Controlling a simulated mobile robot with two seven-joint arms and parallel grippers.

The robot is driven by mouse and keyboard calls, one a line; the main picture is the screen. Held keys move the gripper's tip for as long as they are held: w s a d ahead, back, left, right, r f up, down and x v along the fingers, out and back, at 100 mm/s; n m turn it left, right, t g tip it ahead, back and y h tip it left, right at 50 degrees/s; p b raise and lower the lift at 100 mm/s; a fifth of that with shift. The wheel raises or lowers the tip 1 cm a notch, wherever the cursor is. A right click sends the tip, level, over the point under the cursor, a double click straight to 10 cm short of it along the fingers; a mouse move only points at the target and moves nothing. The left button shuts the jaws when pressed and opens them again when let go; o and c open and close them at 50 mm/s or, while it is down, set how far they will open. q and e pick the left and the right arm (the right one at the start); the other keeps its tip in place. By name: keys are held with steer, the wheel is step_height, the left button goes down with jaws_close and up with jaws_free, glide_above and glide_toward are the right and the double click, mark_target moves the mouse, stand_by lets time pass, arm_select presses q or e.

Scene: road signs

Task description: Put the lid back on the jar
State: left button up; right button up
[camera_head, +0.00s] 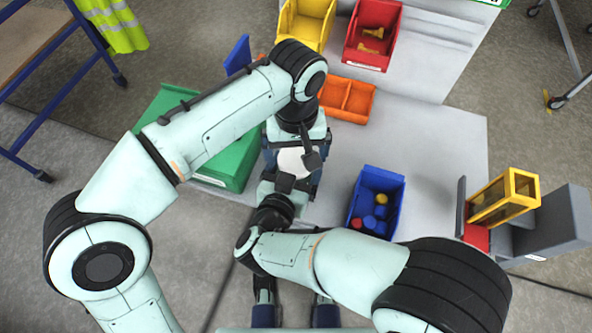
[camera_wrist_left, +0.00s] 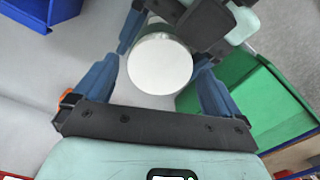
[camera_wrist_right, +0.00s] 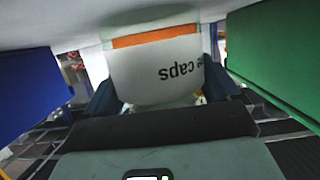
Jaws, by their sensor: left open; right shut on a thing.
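A jar (camera_wrist_right: 155,75) with a white label reading "caps" and an orange band stands between the fingers of my right gripper (camera_wrist_right: 160,98), which is shut on it. The label reads upside down in the right wrist view. A round white lid (camera_wrist_left: 160,64) shows over the jar's top in the left wrist view, and also between my arms in the head view (camera_head: 292,161). My left gripper (camera_wrist_left: 165,75) is open, with its blue fingers on either side of the lid. I cannot tell whether the lid rests fully on the rim.
A green bin (camera_head: 222,160) stands left of the jar. A blue bin (camera_head: 361,229) with red, blue and yellow pieces is at right. An orange divided tray (camera_head: 347,98), a red bin (camera_head: 366,65) and a yellow bin (camera_head: 305,30) lie behind. The grey table (camera_head: 440,140) has free room at right.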

arm_select(q)
steer(key=shift+f, duration=0.3)
steer(key=c, duration=1.1)
steer(key=m, duration=1.3)
